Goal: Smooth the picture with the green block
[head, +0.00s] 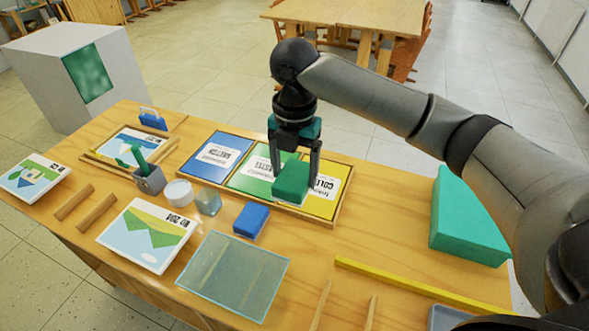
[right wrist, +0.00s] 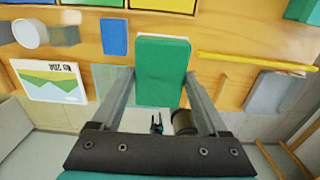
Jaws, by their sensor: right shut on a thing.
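My right gripper (head: 294,180) is shut on the green block (head: 291,184), with one finger on each side. The block hangs over the wooden tray of coloured panels, in front of the green panel (head: 250,172) and yellow panel (head: 325,188); I cannot tell if it touches them. In the right wrist view the block (right wrist: 162,70) sits between the fingers. A picture marked 204 (head: 148,235) lies at the table's near left, and it also shows in the right wrist view (right wrist: 52,83). Another picture (head: 32,178) lies at the far left, and a third (head: 130,143) lies between wooden strips.
A blue block (head: 251,221), a clear sheet (head: 235,275), a glass cup (head: 208,201), a white jar (head: 179,192) and a grey holder (head: 148,180) stand left of my right arm. A yellow strip (head: 415,283) and teal box (head: 468,220) are on the right.

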